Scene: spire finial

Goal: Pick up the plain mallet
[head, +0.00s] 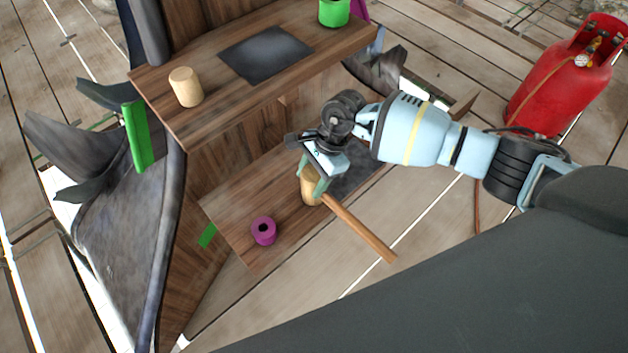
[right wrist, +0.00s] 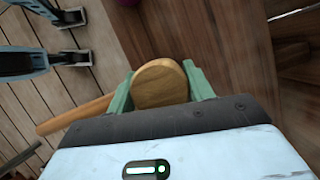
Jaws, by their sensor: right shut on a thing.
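The plain wooden mallet (head: 360,228) is at the lower shelf in the head view. Its light wooden head is between the fingers of my right gripper (head: 316,185), and its brown handle sticks out past the shelf's front edge toward the lower right. In the right wrist view the rounded end of the mallet head (right wrist: 160,84) sits between the two green fingers of my right gripper (right wrist: 160,92), which is shut on it. The handle runs off to the left there. I cannot tell whether the head still touches the shelf.
The lower shelf (head: 232,208) also bears a purple ring-like piece (head: 264,231) and a dark patch. The upper shelf (head: 215,98) bears a wooden cylinder (head: 186,87), a dark square (head: 264,54) and a green cup-like piece (head: 334,12). A red gas cylinder (head: 565,85) stands at right.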

